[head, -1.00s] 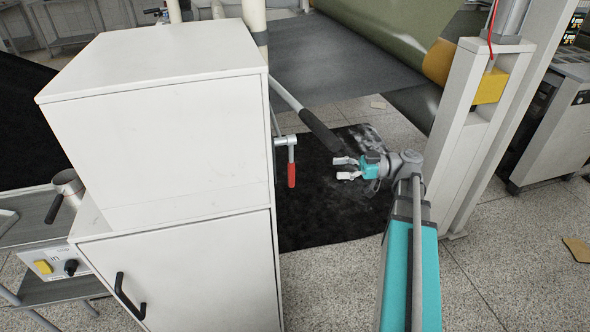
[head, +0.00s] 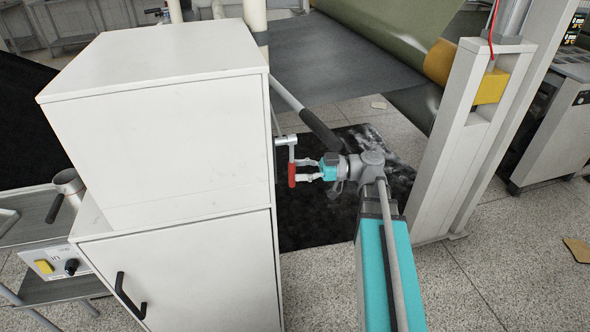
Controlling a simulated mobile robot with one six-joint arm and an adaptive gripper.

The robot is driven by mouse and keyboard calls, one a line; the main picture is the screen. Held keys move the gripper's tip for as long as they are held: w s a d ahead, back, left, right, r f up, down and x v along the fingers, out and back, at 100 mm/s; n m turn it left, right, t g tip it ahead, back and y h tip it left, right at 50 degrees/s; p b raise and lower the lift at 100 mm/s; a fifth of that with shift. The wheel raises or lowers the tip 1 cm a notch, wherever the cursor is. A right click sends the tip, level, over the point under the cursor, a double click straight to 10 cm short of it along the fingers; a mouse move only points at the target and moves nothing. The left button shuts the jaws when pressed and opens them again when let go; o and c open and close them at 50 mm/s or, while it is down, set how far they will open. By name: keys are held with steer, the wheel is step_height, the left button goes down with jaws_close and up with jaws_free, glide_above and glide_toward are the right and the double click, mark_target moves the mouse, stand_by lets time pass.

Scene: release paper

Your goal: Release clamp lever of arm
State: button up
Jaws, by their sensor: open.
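The clamp lever (head: 291,173) has a red grip hanging down from a metal pivot on the right side of the white cabinet. My gripper (head: 302,171) points left, with its fingertips at the red grip. The jaws are open, one finger near the top of the grip and one near its lower part. I cannot tell whether the fingers touch the lever or stand around it.
The white cabinet (head: 160,125) fills the left. A dark roller bar (head: 320,130) slants above my gripper. A pale machine column (head: 460,140) stands to the right. A black mat (head: 310,220) lies on the floor below.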

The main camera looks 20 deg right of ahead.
steer(key=shift+w+a, duration=0.25)
steer(key=shift+a, duration=0.9)
jaws_close()
steer(key=shift+d, duration=0.35)
steer(key=shift+a, duration=0.35)
